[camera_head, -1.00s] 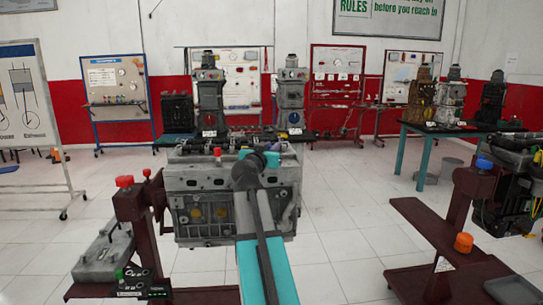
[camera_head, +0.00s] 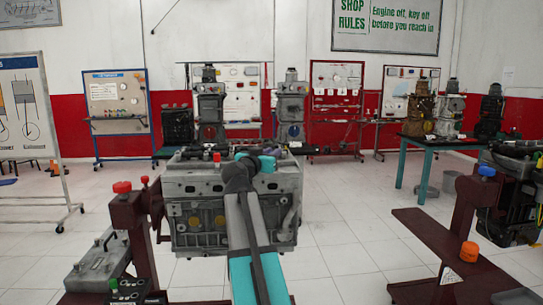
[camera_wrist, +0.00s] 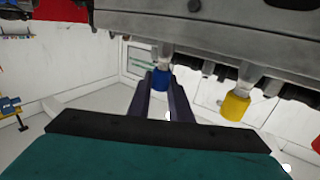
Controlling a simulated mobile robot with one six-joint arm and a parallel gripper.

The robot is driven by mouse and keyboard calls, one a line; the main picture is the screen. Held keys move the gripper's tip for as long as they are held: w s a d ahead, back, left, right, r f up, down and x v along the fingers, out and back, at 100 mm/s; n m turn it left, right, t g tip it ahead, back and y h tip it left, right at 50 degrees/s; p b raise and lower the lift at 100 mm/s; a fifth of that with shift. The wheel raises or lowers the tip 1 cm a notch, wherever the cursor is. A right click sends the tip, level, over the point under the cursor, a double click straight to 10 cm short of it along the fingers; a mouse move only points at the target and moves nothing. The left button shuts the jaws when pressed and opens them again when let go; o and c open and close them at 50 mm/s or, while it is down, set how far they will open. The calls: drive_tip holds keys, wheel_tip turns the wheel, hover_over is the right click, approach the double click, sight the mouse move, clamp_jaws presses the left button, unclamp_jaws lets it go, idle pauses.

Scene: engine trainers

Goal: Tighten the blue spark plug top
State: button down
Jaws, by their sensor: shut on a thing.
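The blue spark plug top (camera_wrist: 161,80) shows in the wrist view, on a pale plug at the edge of the grey engine block (camera_wrist: 220,45). My gripper (camera_wrist: 166,84) has its two dark fingers around the blue top and is shut on it. A yellow spark plug top (camera_wrist: 235,107) is on another plug to its right, apart from the fingers. In the head view my arm reaches over the engine (camera_head: 185,185) on its stand. The fingertips and the blue top are hidden there.
A red bit (camera_wrist: 316,145) shows at the wrist view's right edge. The maroon engine stand (camera_head: 128,220) has a red knob (camera_head: 122,187). Another stand with an orange knob (camera_head: 469,251) is at the right. A teal table (camera_head: 428,146) stands behind. Floor between is clear.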

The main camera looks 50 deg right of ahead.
drive_tip(key=c, duration=1.6)
unclamp_jaws()
drive_tip(key=shift+a, duration=0.15)
drive_tip(key=v, duration=1.3)
drive_tip(key=shift+s+a+b, duration=0.15)
drive_tip(key=shift+a+b, duration=0.1)
drive_tip(key=shift+b, duration=0.15)
drive_tip(key=shift+r, duration=0.1)
